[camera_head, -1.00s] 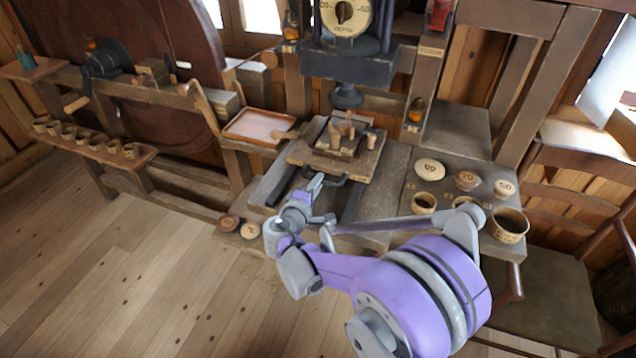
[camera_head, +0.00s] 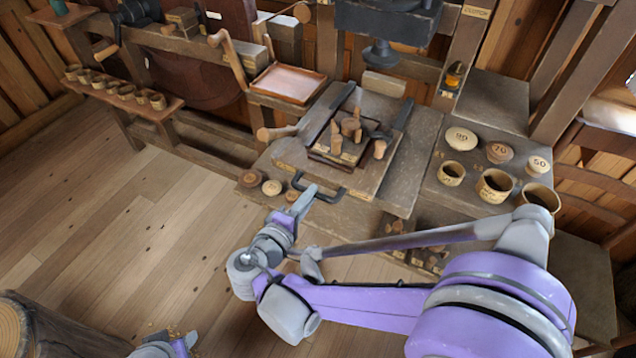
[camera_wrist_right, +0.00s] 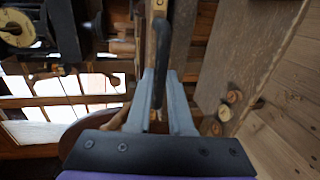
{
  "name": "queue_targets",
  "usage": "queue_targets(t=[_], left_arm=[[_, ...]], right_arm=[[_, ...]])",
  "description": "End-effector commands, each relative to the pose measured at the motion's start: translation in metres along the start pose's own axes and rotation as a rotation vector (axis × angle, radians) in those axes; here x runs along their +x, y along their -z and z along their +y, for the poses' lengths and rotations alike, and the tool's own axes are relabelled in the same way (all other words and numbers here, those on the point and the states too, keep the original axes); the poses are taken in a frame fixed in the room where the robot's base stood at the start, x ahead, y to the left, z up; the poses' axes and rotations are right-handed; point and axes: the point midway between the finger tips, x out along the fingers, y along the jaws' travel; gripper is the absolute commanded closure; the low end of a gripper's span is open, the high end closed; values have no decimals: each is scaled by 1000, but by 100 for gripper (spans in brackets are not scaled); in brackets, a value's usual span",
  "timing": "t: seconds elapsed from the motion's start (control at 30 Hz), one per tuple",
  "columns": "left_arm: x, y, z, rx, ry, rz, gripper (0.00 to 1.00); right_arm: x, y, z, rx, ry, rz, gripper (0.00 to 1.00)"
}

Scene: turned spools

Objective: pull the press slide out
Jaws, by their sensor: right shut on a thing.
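The press slide (camera_head: 372,183) is a wooden board on dark rails (camera_head: 404,113), holding a dark block with wooden pegs (camera_head: 350,125) on top. It sits well forward of the press ram (camera_head: 381,54), with bare rail behind it. Its black bar handle (camera_head: 335,196) is at the front edge. My right gripper (camera_head: 308,193) is shut on this handle; the wrist view shows the dark bar (camera_wrist_right: 161,60) between the fingers. Part of my left gripper (camera_head: 170,346) shows at the bottom edge; its jaws are not clear.
Labelled lids (camera_head: 461,139) and cups (camera_head: 496,186) stand on the bench right of the slide. A pink-lined tray (camera_head: 288,84) and round wooden pieces (camera_head: 272,188) are to the left. Open floor lies in front. A log (camera_head: 50,330) is at bottom left.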

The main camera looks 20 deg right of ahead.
Motion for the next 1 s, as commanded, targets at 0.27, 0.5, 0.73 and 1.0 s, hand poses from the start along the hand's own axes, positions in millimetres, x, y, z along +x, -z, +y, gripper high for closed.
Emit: queue_targets(t=[0.27,0.5,0.73,1.0], left_arm=[[1,-1,0,0,0,0,50],[1,-1,0,0,0,0,50],[1,-1,0,0,0,-1,50],[1,-1,0,0,0,0,50]], right_arm=[[-14,0,-3,0,1,0,100],[-14,0,-3,0,0,-1,100],[-14,0,-3,0,0,-1,68],[-17,1,-3,0,0,1,68]])
